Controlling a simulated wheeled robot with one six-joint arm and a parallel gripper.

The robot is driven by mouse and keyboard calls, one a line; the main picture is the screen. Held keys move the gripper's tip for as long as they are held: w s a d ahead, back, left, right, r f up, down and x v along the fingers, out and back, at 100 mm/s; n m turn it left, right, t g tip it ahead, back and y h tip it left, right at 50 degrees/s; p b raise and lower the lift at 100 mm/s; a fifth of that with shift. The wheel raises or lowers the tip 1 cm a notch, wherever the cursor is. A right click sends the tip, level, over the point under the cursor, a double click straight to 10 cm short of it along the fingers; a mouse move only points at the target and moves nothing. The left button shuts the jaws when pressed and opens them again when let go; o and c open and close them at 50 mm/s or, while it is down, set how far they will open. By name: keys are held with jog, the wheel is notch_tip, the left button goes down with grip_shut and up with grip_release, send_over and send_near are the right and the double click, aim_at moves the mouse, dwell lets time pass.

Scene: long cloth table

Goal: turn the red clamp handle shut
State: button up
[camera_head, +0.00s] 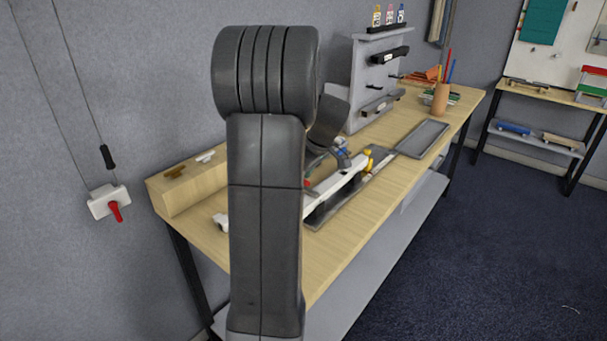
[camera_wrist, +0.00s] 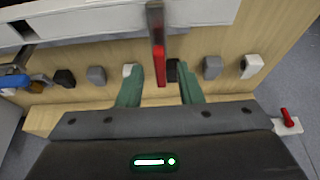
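The red clamp handle (camera_wrist: 160,62) shows in the wrist view as a narrow upright bar, grey and dark red higher up, crossing a long white bar (camera_wrist: 90,21). My gripper (camera_wrist: 160,72) has two green fingers, which stand apart with the handle's lower red end in the gap between them. A gap shows on both sides of the handle, and I cannot tell its height relative to the fingertips. In the head view my arm hides the gripper and most of the clamp. Only a small red patch (camera_head: 307,183) shows beside the white bar (camera_head: 340,180).
A wooden ledge (camera_head: 190,188) with small knobs runs along the wall side of the table (camera_head: 345,240). A white wall box (camera_head: 103,203) has its own red lever. A grey rack (camera_head: 370,85), a shallow tray (camera_head: 422,138) and a pencil cup (camera_head: 440,100) stand farther back.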

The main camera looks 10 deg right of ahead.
jog(key=v, duration=1.3)
jog(key=shift+s+r, duration=0.15)
jog(key=shift+r, duration=0.15)
jog(key=shift+d+f, duration=0.1)
jog(key=x, duration=1.3)
jog(key=shift+w+f, duration=0.2)
jog(key=shift+f, duration=0.05)
